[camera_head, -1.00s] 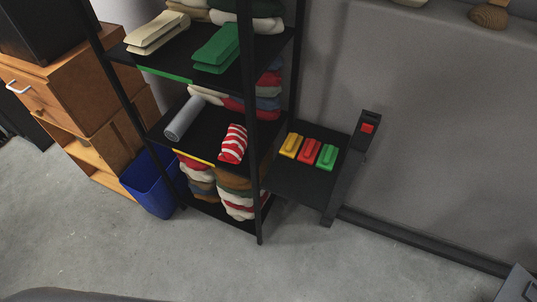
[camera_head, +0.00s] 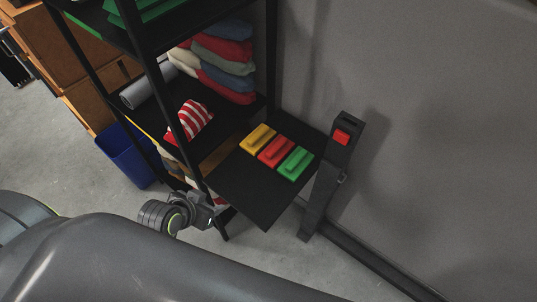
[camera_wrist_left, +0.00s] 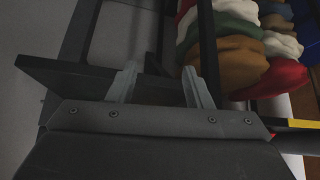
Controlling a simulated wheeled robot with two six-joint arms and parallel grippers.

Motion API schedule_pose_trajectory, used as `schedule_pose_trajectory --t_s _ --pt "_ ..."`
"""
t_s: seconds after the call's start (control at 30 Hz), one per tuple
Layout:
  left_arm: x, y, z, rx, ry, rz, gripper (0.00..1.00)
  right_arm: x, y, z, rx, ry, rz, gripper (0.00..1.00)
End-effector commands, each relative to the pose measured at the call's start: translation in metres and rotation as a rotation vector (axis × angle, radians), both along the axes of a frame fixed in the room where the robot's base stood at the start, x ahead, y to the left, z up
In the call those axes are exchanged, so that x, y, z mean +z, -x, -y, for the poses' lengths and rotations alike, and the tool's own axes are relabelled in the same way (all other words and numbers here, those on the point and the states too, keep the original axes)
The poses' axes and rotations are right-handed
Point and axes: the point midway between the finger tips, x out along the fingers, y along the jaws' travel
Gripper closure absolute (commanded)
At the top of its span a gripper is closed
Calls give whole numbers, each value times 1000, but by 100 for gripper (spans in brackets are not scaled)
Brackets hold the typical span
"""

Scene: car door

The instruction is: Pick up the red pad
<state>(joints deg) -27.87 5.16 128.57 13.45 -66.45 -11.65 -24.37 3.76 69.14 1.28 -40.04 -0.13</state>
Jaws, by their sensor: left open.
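The red pad (camera_head: 276,151) lies between a yellow pad (camera_head: 258,138) and a green pad (camera_head: 296,163) on a dark side shelf (camera_head: 258,196) in the head view. My left gripper (camera_head: 212,208) is in front of and below the pads, near the shelf's front left edge and apart from the red pad. The left wrist view shows its two pale fingers (camera_wrist_left: 160,85) spread with nothing between them. The red pad does not show in the left wrist view. My right gripper is in neither view.
A black rack with folded clothes (camera_head: 222,60) and a striped red-white bundle (camera_head: 190,120) stands left of the shelf. A post with a red button (camera_head: 341,137) rises on the right. A blue bin (camera_head: 127,157) stands on the floor at left.

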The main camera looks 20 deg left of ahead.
Motion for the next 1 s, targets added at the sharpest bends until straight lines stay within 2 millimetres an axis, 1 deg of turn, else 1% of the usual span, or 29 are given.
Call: schedule_pose_trajectory --t_s 0.03,0.07,0.1,0.2,0.3,0.4,0.47,0.57,0.8,0.9,1.0 --pt "13 -1 5 -21 3 35 55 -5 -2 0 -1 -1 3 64" --pt "24 -3 9 -41 8 63 55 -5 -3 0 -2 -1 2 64" --pt "44 -13 20 -84 29 144 55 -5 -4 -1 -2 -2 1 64" --pt "75 -40 39 -159 78 316 55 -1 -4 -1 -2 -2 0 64" --pt "94 -54 49 -192 103 423 55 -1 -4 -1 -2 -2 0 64" --pt "103 -64 54 -203 116 477 55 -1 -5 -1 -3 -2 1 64" --pt "102 -71 56 -205 119 489 55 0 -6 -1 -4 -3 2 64" --pt "94 -86 63 -205 121 492 55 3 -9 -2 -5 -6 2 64" --pt "70 -131 79 -205 120 489 55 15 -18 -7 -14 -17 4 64" --pt "62 -147 85 -206 118 488 55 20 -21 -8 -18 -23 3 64" --pt "56 -158 89 -206 118 487 55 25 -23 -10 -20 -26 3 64"
